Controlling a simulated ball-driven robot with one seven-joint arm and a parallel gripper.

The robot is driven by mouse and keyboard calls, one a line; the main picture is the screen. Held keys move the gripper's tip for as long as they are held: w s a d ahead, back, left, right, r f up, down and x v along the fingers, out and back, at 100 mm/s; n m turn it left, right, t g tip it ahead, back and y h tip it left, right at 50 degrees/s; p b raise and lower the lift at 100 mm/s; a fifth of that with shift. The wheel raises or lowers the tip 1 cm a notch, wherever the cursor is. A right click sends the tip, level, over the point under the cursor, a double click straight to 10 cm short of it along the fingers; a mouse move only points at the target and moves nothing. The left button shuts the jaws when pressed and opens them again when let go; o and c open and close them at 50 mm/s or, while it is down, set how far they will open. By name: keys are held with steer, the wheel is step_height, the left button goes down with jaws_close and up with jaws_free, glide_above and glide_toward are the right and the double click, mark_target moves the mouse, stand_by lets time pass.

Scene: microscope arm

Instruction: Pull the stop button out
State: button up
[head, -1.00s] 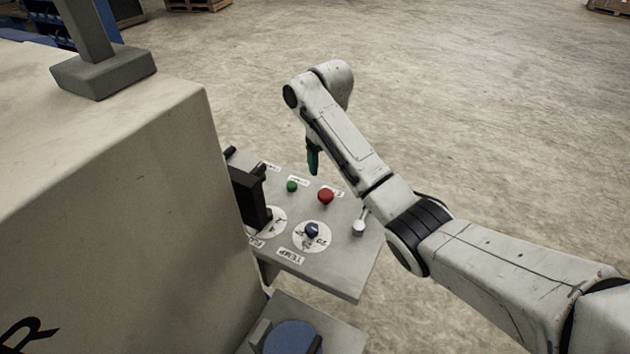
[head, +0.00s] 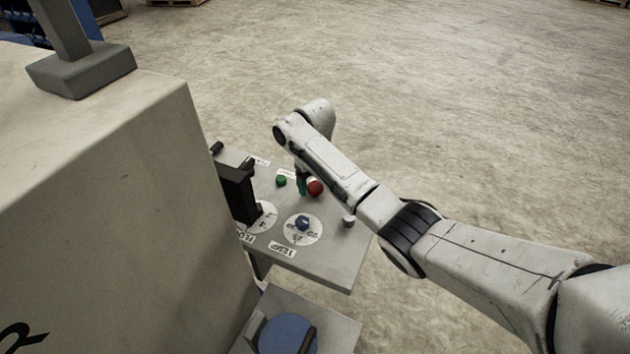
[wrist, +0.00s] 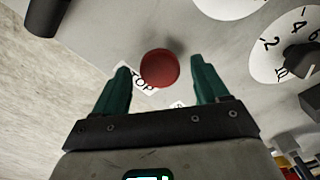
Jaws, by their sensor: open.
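The stop button is a red round knob (head: 315,188) on the grey control panel (head: 330,268). In the wrist view the red stop button (wrist: 160,68) sits between and just beyond the tips of my gripper's two green fingers (wrist: 160,72). The fingers are apart, with a visible gap on each side of the button. A label partly reading "TOP" lies beside it, partly hidden by the left finger. In the head view my gripper (head: 302,185) points down beside the stop button, and my arm hides part of it.
A green button (head: 281,181) stands left of the stop button. A black switch block (head: 238,192) stands by the large beige machine body (head: 120,200).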

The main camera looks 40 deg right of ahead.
steer(key=shift+c, duration=0.4)
jaws_close()
steer(key=shift+w, duration=0.1)
